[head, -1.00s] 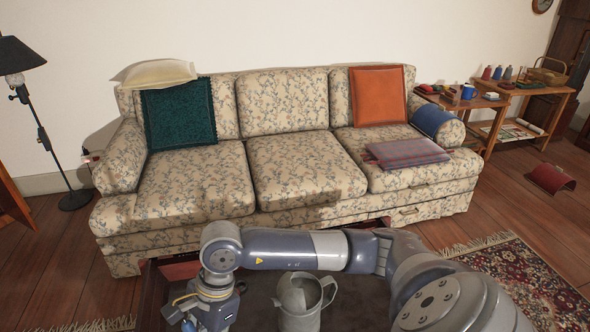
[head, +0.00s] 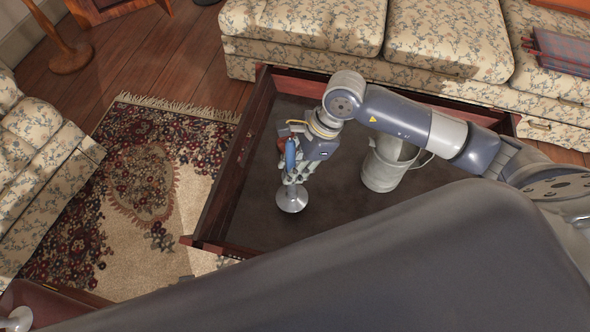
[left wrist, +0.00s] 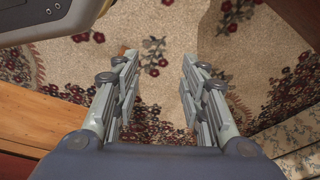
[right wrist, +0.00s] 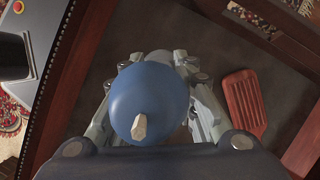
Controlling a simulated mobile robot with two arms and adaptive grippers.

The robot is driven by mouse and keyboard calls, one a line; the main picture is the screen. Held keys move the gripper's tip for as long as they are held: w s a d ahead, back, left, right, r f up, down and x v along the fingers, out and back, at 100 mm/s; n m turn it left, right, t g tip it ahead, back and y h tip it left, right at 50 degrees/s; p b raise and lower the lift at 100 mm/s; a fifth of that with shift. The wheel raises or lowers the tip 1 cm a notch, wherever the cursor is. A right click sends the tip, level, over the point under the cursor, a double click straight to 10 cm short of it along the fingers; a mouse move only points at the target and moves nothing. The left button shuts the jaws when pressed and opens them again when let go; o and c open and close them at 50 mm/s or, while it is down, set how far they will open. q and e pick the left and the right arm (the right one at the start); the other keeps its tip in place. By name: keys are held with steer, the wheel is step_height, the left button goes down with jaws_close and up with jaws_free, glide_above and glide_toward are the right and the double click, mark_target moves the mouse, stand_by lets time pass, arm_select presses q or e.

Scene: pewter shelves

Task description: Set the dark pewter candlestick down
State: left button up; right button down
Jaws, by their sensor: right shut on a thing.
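The candlestick (head: 291,199) shows a round grey base below my right gripper (head: 296,172) in the head view. My right gripper is shut on its stem and holds it upright over the left part of a dark table top with a raised reddish wooden rim (head: 229,187). I cannot tell whether the base touches the surface. A blue candle with a pale wick (right wrist: 140,125) stands out between the fingers in the right wrist view and hides much of the grip. My left gripper (left wrist: 158,70) is open and empty above the patterned rug in the left wrist view.
A grey metal pitcher (head: 384,170) stands on the table right of the candlestick. A red slotted spatula (right wrist: 243,103) lies on the table in the right wrist view. The floral sofa (head: 435,40) is behind. The table's front middle looks bare.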

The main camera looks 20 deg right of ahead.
step_height(320, 180, down, 3)
steer(key=shift+r, duration=0.1)
arm_select(q)
steer(key=shift+w+r, duration=0.3)
steer(key=shift+r, duration=0.35)
arm_select(e)
steer(key=c, duration=1.3)
jaws_free()
arm_select(q)
steer(key=shift+w+r, duration=0.15)
steer(key=shift+r, duration=0.15)
